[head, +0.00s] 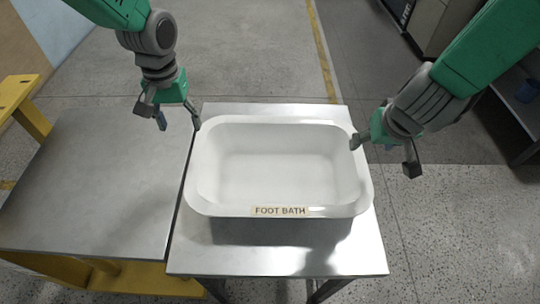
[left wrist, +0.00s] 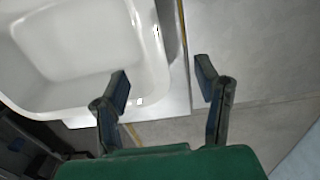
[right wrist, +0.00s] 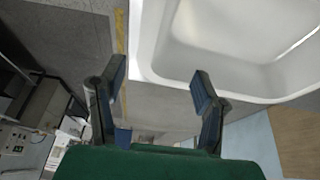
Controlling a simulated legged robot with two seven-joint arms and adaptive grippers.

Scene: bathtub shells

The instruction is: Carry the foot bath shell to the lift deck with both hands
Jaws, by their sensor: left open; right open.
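The foot bath shell (head: 280,165) is a white, empty, rounded tub with a "FOOT BATH" label on its near rim. It sits upright on a metal table. The lift deck (head: 100,180) appears to be the grey metal plate on a yellow frame left of that table. My left gripper (head: 179,121) is open at the shell's far left corner; in the left wrist view (left wrist: 162,80) one finger overlaps the shell's rim (left wrist: 150,50). My right gripper (head: 384,155) is open at the right rim, one finger at its edge; it also shows in the right wrist view (right wrist: 158,78). Contact is unclear.
The metal table (head: 280,258) has bare room in front of the shell. A narrow gap line parts it from the deck, whose top is clear. A yellow rail (head: 30,115) stands at the left.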

